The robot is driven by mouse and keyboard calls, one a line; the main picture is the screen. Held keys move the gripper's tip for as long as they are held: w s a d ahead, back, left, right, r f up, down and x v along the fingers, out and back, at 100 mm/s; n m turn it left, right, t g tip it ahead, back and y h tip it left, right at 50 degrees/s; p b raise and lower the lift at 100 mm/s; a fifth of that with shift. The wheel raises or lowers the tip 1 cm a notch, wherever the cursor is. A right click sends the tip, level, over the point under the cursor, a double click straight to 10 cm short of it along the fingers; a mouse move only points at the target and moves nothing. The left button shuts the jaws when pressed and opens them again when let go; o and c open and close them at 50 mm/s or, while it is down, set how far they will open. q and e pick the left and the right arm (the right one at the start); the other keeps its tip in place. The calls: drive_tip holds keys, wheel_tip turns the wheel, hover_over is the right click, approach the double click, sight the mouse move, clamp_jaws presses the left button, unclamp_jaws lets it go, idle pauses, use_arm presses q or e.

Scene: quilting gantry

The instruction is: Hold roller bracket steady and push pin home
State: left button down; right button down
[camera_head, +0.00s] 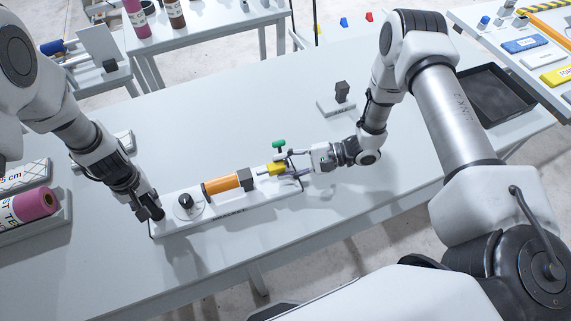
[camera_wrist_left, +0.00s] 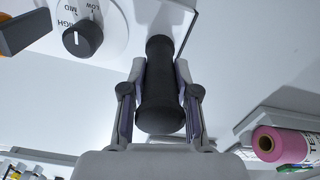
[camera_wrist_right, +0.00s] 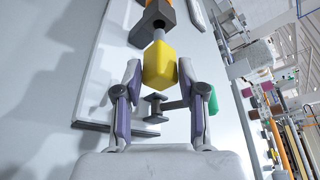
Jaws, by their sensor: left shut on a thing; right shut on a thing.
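The roller bracket is a long white base (camera_head: 172,229) with a dial, an orange roller (camera_head: 220,185) and a dark grey block (camera_head: 246,179). My left gripper (camera_head: 150,212) is shut on a black handle (camera_wrist_left: 160,90) at the bracket's left end. My right gripper (camera_head: 290,166) is shut on the yellow grip (camera_wrist_right: 160,66) of the pin, fingers on both sides. The pin's metal shaft (camera_wrist_right: 158,35) shows between the yellow grip and the dark block; how deep it sits is hidden. A green knob (camera_head: 279,144) stands close to my right fingers.
The black dial (camera_wrist_left: 82,39) is close to my left gripper. A pink roll (camera_head: 35,204) lies at the table's left, a small block on a plate (camera_head: 341,92) behind, a black tray (camera_head: 497,95) far right. The table's front is clear.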

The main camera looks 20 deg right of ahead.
sight(268, 171)
use_arm(q)
drive_tip(key=shift+s+f, duration=0.15)
drive_tip(key=shift+s, duration=0.05)
use_arm(e)
drive_tip(key=shift+w+a, duration=0.1)
drive_tip(key=shift+a, duration=1.95)
drive_tip(key=c, duration=0.6)
unclamp_jaws()
drive_tip(key=v, duration=1.2)
use_arm(q)
drive_tip(key=c, duration=0.8)
unclamp_jaws()
drive_tip(key=shift+w, duration=0.25)
use_arm(e)
drive_tip(key=shift+f, duration=0.1)
